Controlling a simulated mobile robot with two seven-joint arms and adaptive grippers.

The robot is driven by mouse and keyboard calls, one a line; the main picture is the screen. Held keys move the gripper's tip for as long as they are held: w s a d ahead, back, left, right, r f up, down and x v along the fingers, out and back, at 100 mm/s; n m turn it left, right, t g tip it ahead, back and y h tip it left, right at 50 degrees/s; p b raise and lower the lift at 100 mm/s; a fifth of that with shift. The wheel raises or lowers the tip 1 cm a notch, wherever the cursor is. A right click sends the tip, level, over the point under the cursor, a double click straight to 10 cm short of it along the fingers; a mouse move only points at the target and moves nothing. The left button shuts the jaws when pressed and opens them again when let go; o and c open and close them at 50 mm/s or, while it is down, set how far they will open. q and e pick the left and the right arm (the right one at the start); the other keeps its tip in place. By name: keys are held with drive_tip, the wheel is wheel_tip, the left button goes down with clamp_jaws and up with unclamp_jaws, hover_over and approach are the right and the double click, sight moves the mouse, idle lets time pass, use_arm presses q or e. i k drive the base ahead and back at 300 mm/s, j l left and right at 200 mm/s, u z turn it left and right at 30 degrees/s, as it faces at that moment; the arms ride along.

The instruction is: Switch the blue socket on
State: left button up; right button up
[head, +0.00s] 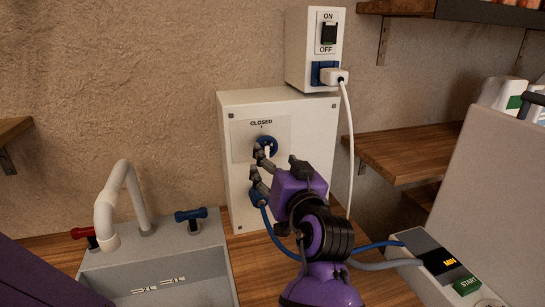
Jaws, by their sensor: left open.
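The blue socket (316,73) sits low on a white box high on the wall, with a white plug (334,76) in it. Above it is a dark rocker switch (329,33) between the labels ON and OFF; I cannot tell which way it is tipped. My left gripper (257,165) is open in front of the lower white box, below and left of the switch. Its fingers are near a blue dial (267,144) marked CLOSED and partly hide it; I cannot tell whether they touch. My right gripper is not in view.
The lower white box (316,116) stands below the switch box. A white cord (350,148) hangs from the plug. A sink with a white tap (117,186) is at left. A wooden shelf (424,151) and a panel with a green START button (467,285) are at right.

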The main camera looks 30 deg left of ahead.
sight(328, 30)
drive_tip(key=k+l, duration=0.2)
drive_tip(key=l, duration=0.2)
drive_tip(key=k+l, duration=0.45)
drive_tip(key=l, duration=0.3)
